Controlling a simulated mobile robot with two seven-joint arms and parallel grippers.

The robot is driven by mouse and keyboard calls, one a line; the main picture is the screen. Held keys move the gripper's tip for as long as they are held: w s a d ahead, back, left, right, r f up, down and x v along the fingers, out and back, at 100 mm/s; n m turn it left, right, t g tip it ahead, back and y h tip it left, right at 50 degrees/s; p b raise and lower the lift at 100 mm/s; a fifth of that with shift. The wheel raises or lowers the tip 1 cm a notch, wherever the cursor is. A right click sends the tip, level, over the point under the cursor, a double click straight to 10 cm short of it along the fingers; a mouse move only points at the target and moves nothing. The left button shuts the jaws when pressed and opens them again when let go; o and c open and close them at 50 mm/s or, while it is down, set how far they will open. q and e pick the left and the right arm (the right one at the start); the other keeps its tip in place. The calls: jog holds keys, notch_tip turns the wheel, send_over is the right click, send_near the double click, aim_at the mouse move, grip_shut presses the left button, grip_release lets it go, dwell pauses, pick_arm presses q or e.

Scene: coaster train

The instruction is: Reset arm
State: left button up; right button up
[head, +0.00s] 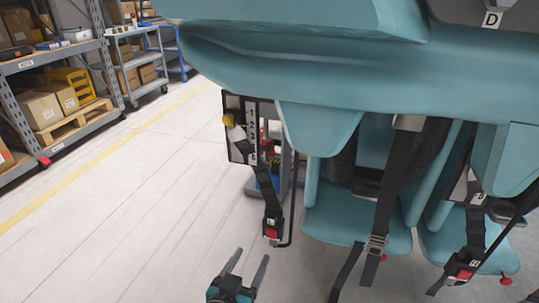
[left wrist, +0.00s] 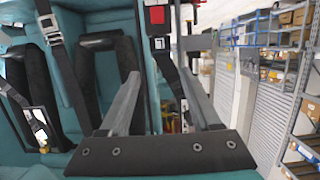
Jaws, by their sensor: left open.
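My left gripper (head: 251,256) is at the bottom of the head view, in front of the teal coaster train (head: 300,70). Its two fingers are spread apart with nothing between them. The open fingers also show in the left wrist view (left wrist: 160,85), with the train's teal seats and dark restraints behind and to the left. A red-and-black buckle (head: 272,228) hangs on a black strap just above the left gripper in the head view, apart from it. My right gripper cannot be made out in either view.
A teal seat (head: 345,215) with a hanging black belt (head: 388,190) is right of the left gripper. Another buckle (head: 462,272) hangs further right. Shelving with boxes (head: 60,105) and a grey cart (head: 140,60) stand at upper left. The floor (head: 130,210) at left is clear.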

pick_arm(q)
jog(key=s+a+f+g+y+p, duration=0.25)
jog(key=s+a+f, duration=0.3)
jog(key=f, duration=0.55)
jog(key=s+a+f+g+y+p, duration=0.15)
jog(key=s+a+f+g, duration=0.35)
jog(key=f, duration=0.6)
jog(key=s+a+f+g+p, duration=0.2)
jog(key=s+a+f, duration=0.2)
jog(key=s, duration=0.7)
jog(key=s+a+f+n+g+y+p, duration=0.1)
jog(key=s+a+f, duration=0.4)
jog(key=s, duration=0.6)
jog(key=shift+a+g+p, duration=0.2)
jog(key=shift+g+p, duration=0.25)
jog(key=shift+g, duration=0.3)
pick_arm(e)
jog(key=s+d+f, duration=0.7)
jog(key=s+f, duration=0.1)
jog(key=s, duration=0.2)
jog(key=shift+s+d+h, duration=0.25)
jog(key=shift+s+h, duration=0.1)
jog(key=shift+h, duration=0.05)
